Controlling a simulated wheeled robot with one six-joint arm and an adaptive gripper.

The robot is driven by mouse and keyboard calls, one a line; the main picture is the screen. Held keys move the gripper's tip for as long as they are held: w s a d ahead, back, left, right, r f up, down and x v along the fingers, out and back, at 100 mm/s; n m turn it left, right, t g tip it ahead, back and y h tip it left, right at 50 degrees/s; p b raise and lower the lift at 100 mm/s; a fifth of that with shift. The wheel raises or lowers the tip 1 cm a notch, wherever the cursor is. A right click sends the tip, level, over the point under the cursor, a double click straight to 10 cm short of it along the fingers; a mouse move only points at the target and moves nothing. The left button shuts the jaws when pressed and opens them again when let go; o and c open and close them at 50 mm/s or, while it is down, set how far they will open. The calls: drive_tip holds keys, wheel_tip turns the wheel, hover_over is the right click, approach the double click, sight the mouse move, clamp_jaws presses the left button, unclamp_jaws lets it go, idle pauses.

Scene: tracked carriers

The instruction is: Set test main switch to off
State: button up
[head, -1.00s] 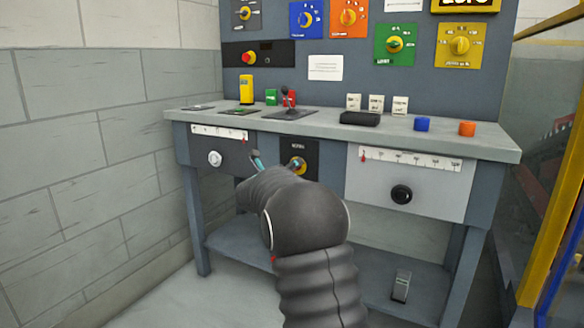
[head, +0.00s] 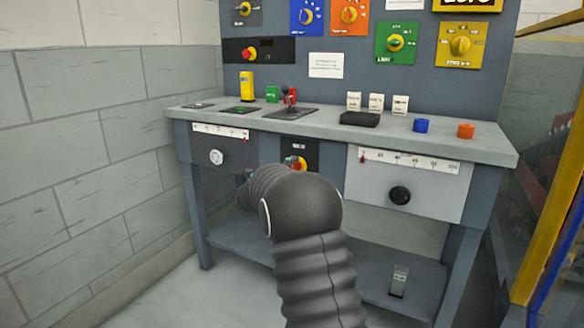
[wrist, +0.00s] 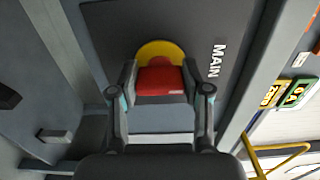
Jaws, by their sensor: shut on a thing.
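The main switch is a red handle (wrist: 162,82) on a yellow disc (wrist: 160,48), set on a dark panel (wrist: 120,30) lettered "MAIN". The lettering runs sideways in the wrist view. My gripper (wrist: 161,95) has one finger at each side of the red handle and is shut on it. In the head view the switch panel (head: 313,152) sits under the desk's front edge, between two drawer-like panels. The red handle shows in part there, and my arm hides most of the gripper.
A dark panel with a white knob (head: 216,157) is left of the switch. A light panel with a black knob (head: 400,195) is right of it. The desk top (head: 460,145) overhangs above, and a low shelf (head: 235,240) lies below. A yellow-framed barrier (head: 545,200) stands at right.

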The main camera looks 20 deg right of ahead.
idle(0.3)
drive_tip(key=o, duration=1.2)
drive_tip(key=shift+c, duration=0.2)
drive_tip(key=v, duration=1.2)
drive_tip(key=shift+n, duration=0.3)
